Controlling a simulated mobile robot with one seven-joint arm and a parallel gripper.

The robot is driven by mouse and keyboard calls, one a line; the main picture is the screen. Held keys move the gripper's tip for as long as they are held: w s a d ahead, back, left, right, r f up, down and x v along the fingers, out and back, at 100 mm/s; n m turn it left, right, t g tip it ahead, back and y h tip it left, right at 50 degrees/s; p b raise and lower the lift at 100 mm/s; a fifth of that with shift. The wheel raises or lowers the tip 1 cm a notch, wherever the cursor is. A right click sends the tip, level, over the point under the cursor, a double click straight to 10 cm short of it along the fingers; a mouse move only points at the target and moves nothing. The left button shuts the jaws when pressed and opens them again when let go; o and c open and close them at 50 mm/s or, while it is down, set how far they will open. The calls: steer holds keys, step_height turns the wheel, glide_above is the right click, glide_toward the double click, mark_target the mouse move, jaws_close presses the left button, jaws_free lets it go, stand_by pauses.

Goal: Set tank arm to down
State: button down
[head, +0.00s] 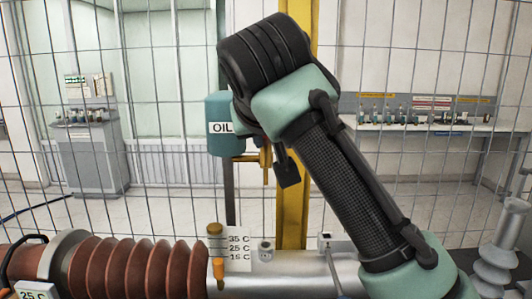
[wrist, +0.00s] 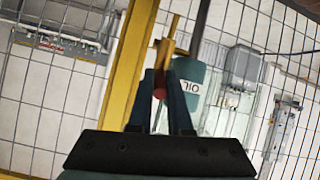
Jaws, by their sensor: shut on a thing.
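The teal oil tank (head: 226,140), labelled OIL, hangs on a dark post in front of the wire fence. A brass-yellow fitting, which appears to be the tank arm (head: 265,160), sticks out at its lower right. In the wrist view the tank (wrist: 184,100) is behind the right finger, and the brass tank arm (wrist: 163,54) runs down to the fingers, with a red piece between them. My gripper (wrist: 159,80) is shut on the tank arm. In the head view my gripper (head: 287,172) is mostly hidden behind my arm. The arm's exact tilt is unclear.
A yellow post (head: 293,215) stands right beside the tank and my gripper. Below lie a brown ribbed bushing (head: 135,265), a scale plate (head: 238,246) and a grey ribbed insulator (head: 498,255) at right. The wire fence (head: 400,60) spans the back.

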mark_target(266, 183)
steer(key=f+t+b, duration=0.1)
steer(key=f+b, duration=0.1)
steer(key=b, duration=0.1)
steer(key=s+f+t+b, duration=0.1)
steer(key=f+b, duration=0.2)
steer(key=b, duration=0.1)
steer(key=s+f+t+b, duration=0.1)
steer(key=f+b, duration=0.1)
steer(key=b, duration=0.1)
steer(key=shift+s+f+t+b, duration=0.2)
steer(key=shift+f+t+b, duration=0.05)
steer(key=shift+t+b, duration=0.1)
steer(key=f+t+b, duration=0.2)
steer(key=f+b, duration=0.1)
steer(key=b, duration=0.2)
steer(key=shift+s, duration=0.2)
steer(key=c, duration=0.8)
jaws_free()
steer(key=shift+c, duration=0.2)
steer(key=s, duration=1.3)
steer(key=shift+r, duration=0.3)
